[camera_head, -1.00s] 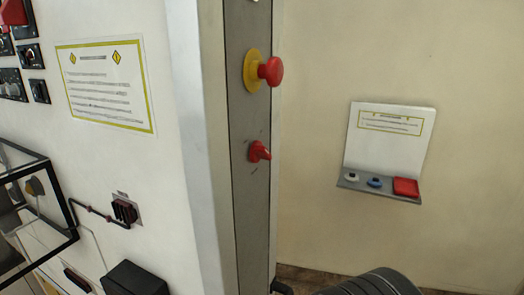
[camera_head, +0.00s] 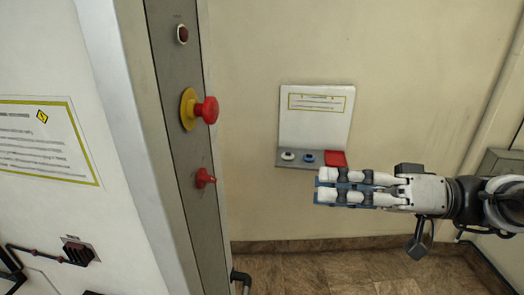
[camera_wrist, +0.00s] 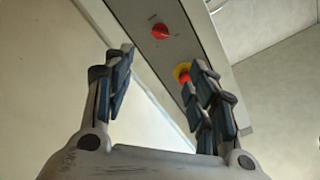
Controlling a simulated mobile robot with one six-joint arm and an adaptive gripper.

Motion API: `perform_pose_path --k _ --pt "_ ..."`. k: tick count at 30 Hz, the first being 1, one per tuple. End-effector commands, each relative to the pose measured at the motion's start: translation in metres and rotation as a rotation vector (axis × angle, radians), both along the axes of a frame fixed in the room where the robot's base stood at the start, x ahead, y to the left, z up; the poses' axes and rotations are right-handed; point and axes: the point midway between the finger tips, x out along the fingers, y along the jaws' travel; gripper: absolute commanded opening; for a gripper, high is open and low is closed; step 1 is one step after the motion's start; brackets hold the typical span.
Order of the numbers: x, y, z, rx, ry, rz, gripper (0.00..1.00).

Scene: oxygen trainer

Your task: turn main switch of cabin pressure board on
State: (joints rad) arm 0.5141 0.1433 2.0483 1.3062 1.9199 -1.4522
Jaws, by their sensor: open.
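A red rotary switch (camera_head: 204,178) sits on a narrow grey board (camera_head: 175,90), below a red emergency button (camera_head: 207,110) with a yellow base. I see no readable name on the board, so I cannot tell for certain that this is the main switch. The wrist view shows a red knob (camera_wrist: 160,31) with small marks around it and the yellow-and-red button (camera_wrist: 182,72) partly behind a finger. My gripper (camera_head: 321,186) is to the right of the switch, apart from it, fingers pointing left. In the wrist view my gripper (camera_wrist: 160,65) is open and empty.
A small dark red lamp (camera_head: 183,34) is at the board's top. A white panel (camera_head: 40,220) is at left. Open space lies between the board and my gripper.

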Motion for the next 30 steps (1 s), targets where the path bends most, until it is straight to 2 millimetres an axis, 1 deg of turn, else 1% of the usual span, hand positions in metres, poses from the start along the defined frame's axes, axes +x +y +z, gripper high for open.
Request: perform_pose_path --k 2,5,21,24,27,30 --pt "0.001 0.005 0.0 0.005 -0.007 0.001 0.52" --pt "0.001 0.02 0.0 0.005 -0.005 0.005 0.52" --pt "0.009 0.135 0.0 0.002 -0.002 0.006 0.52" --pt "0.01 0.151 0.0 0.001 -0.001 0.006 0.52" --pt "0.012 0.162 0.0 0.001 -0.001 0.004 0.52" --pt "0.013 0.169 0.0 0.001 -0.001 0.003 0.52"
